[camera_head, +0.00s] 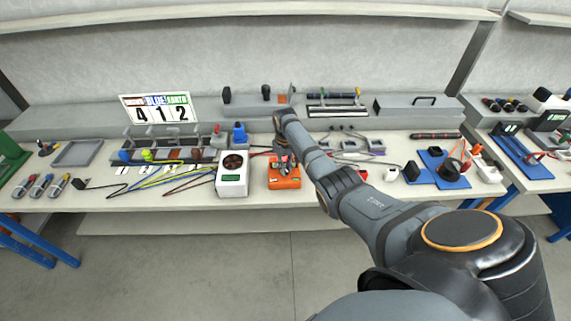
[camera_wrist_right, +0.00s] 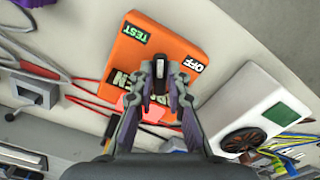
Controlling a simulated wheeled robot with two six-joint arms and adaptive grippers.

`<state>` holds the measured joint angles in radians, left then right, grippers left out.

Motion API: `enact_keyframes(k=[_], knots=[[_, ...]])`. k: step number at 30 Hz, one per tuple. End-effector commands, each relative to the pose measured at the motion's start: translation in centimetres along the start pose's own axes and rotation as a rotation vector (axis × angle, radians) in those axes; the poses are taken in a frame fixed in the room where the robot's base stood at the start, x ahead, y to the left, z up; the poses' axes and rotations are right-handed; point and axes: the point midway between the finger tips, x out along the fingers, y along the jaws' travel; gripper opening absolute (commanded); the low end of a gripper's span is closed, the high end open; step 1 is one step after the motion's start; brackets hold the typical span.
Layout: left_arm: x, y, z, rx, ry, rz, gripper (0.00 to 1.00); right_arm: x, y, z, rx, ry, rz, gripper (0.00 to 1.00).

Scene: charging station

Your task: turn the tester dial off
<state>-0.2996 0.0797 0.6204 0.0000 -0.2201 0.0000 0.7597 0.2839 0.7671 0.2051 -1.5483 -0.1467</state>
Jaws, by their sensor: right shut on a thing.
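The tester is an orange box (camera_head: 284,181) on the bench, below the end of my right arm in the head view. In the right wrist view the orange tester (camera_wrist_right: 165,45) shows a green TEST label (camera_wrist_right: 134,32) and a black OFF label (camera_wrist_right: 192,65). My right gripper (camera_wrist_right: 160,75) is over the tester's face with its fingers closed on the dark dial (camera_wrist_right: 160,66), which has a pale line on it. The same gripper (camera_head: 283,160) is small and partly hidden in the head view. My left gripper is not in view.
A white box with a round fan (camera_head: 232,174) stands close beside the tester, left in the head view. Red and black leads (camera_wrist_right: 88,92) run by the tester. Coloured cables, a grey tray (camera_head: 78,153) and a blue stand (camera_head: 437,168) are on the bench.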

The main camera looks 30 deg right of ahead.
Motion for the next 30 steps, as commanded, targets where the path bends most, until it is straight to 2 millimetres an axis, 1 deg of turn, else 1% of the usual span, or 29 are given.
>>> enact_keyframes(k=[1, 12, 30], knots=[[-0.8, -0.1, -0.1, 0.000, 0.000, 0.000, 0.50, -0.5, 0.0, 0.0, 0.044, 0.000, 0.000, 0.00], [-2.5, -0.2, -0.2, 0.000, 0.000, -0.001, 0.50, -0.3, -0.2, -0.1, 0.396, 0.002, 0.001, 0.00], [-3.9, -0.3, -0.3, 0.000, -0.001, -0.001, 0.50, -0.2, -0.4, -0.3, 0.954, 0.002, 0.000, 0.00]])
